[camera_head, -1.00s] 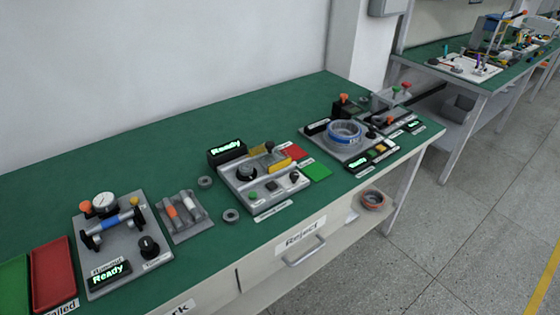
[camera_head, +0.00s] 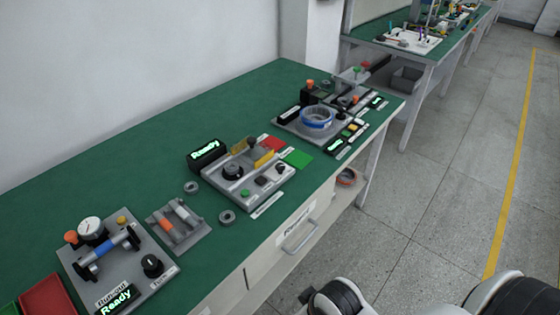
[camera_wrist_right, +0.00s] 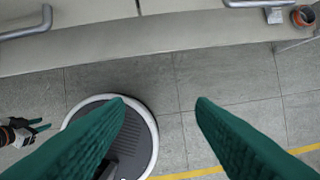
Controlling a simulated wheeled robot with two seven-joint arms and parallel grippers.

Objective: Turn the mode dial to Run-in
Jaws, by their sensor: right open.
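Two black knobs could be the mode dial; their labels are too small to read. One knob (camera_head: 152,265) stands on the grey Runout plate (camera_head: 150,284) at the lower left. A larger round knob (camera_head: 232,172) sits on the grey middle station (camera_head: 243,197), behind which a display (camera_head: 206,154) reads "Ready". My right gripper (camera_wrist_right: 158,108) is open and empty, its teal fingers over the floor in front of the bench, apart from both knobs. My left gripper (camera_wrist_right: 38,128) shows small at the left edge of the right wrist view; its opening is unclear.
A gauge (camera_head: 90,230) stands on the Runout plate. A rack (camera_head: 178,222) with small parts and loose rings (camera_head: 227,217) lies between the stations. A station with a blue ring (camera_head: 318,117) stands farther right. Drawer handles (camera_head: 301,237) stick out from the bench front.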

